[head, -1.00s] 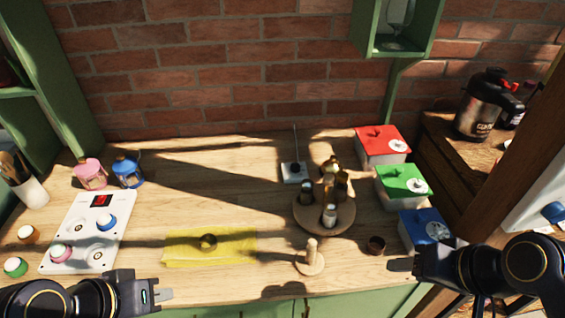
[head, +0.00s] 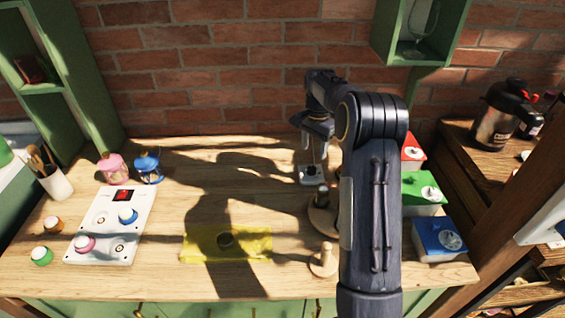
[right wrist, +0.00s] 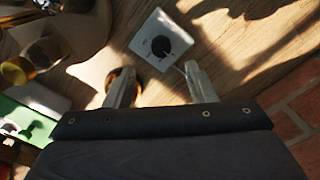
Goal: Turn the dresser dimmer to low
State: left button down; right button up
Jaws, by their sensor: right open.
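The dimmer is a white square plate with a round black knob (right wrist: 160,46) in the right wrist view, and its white plate (head: 311,179) shows at the back of the table in the head view. My right gripper (head: 314,155) reaches over the back of the table, just above the dimmer. In the right wrist view its two fingers (right wrist: 160,82) are apart with nothing between them, and the dimmer lies beyond their tips. The knob's setting is too small to read. My left gripper is out of view.
A round wooden stand (head: 322,217) with small containers is partly hidden behind my right arm. Red (head: 412,150), green (head: 424,192) and blue (head: 440,239) boxes stand right of it. A brick wall rises behind the table.

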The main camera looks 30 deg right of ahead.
aim_at(312, 168)
jog(key=shift+w+f, duration=0.15)
jog(key=shift+f, duration=0.25)
notch_tip(312, 168, down, 7)
jog(key=shift+f+p, duration=0.1)
jog(key=shift+p, duration=0.4)
jog(key=c, duration=1)
